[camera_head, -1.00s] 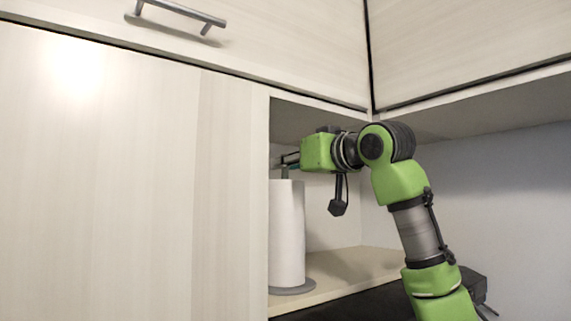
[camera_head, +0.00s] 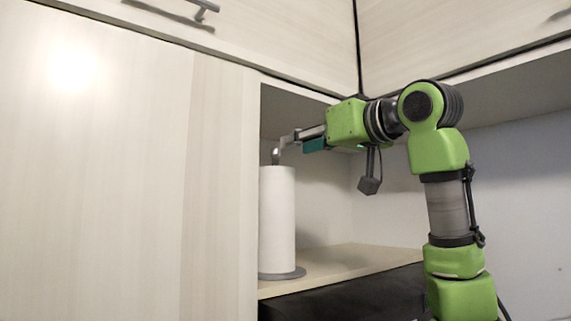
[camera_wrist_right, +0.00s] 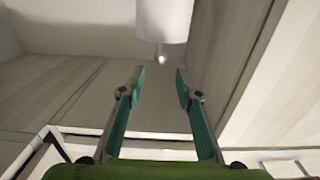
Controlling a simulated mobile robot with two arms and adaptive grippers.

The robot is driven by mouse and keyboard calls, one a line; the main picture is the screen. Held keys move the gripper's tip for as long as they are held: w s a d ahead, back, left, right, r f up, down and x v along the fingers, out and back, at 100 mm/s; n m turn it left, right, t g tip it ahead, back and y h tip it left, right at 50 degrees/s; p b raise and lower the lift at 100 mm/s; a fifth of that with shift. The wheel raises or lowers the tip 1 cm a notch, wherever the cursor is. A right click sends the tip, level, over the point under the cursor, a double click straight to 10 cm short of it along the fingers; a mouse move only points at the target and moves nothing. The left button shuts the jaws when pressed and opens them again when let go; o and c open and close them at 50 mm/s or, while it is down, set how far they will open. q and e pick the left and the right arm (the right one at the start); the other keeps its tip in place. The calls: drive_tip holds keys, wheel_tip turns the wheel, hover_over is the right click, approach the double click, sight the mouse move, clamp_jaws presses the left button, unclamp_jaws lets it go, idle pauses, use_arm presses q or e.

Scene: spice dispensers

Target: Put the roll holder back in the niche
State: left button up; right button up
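The roll holder, with its white paper roll (camera_head: 277,222), stands upright on the wooden niche shelf (camera_head: 345,262) by the niche's left edge. Its round grey base (camera_head: 296,274) rests on the shelf. My right gripper (camera_head: 289,140) is at the top of the holder, reaching in from the right. In the right wrist view, my right gripper (camera_wrist_right: 160,77) is open, with nothing between its fingers. There the white roll (camera_wrist_right: 164,20) and the small metal tip of the holder (camera_wrist_right: 161,57) lie just beyond the fingertips. My left gripper is out of view.
A large pale wooden panel (camera_head: 120,170) borders the niche on the left. Upper cabinets (camera_head: 450,35) with a metal handle (camera_head: 180,10) hang above. A dark surface (camera_head: 350,297) lies below the shelf. The shelf right of the roll is clear.

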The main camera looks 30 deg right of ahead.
drive_tip(key=shift+s+d+b, duration=0.2)
drive_tip(key=shift+s+b, duration=0.25)
drive_tip(key=shift+s, duration=1.15)
